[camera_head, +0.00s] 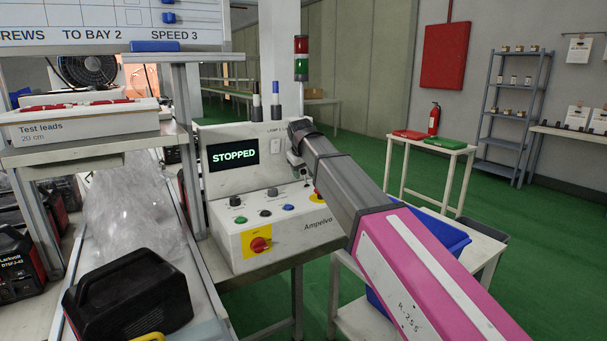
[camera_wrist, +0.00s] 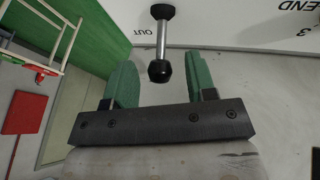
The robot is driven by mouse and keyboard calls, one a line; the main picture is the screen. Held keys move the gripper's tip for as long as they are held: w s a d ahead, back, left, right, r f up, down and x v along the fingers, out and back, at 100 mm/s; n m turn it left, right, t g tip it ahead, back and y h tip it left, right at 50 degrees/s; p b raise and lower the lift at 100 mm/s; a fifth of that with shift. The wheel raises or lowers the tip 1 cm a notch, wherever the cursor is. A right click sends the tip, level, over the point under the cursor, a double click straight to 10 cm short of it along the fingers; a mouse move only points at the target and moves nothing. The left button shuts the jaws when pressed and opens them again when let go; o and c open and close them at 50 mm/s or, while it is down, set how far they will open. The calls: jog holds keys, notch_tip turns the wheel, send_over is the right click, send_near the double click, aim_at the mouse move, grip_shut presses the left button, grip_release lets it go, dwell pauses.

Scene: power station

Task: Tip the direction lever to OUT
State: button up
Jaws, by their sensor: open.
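The direction lever (camera_wrist: 162,40) shows in the wrist view as a metal stem with a black ball knob, standing out from a black base on the pale panel. The word OUT (camera_wrist: 149,31) is printed just left of the base. My gripper (camera_wrist: 160,66) is open, with one green finger on each side of the knob. I see gaps between knob and fingers, so it is not gripped. In the head view my gripper (camera_head: 296,160) is at the right side of the control box (camera_head: 270,212). My arm partly hides that area.
The screen (camera_head: 233,154) reads STOPPED. A red rotary switch (camera_head: 259,245) on yellow and several knobs and buttons sit on the box front. A signal tower (camera_head: 301,58) stands behind. A blue bin (camera_head: 440,236) is under my arm. A black case (camera_head: 130,296) lies at front left.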

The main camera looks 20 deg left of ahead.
jog(key=shift+w+a+f, duration=0.1)
jog(key=shift+w+f, duration=0.2)
jog(key=shift+f, duration=0.35)
jog(key=c, duration=0.9)
jog(key=shift+s+d+r+t+y, duration=0.1)
jog(key=shift+s+d+t+y, duration=0.25)
jog(key=shift+d+t+y, duration=0.15)
jog(key=shift+r+t+y, duration=0.15)
jog(key=shift+t+y, duration=0.25)
jog(key=shift+y, duration=0.1)
jog(key=o, duration=0.9)
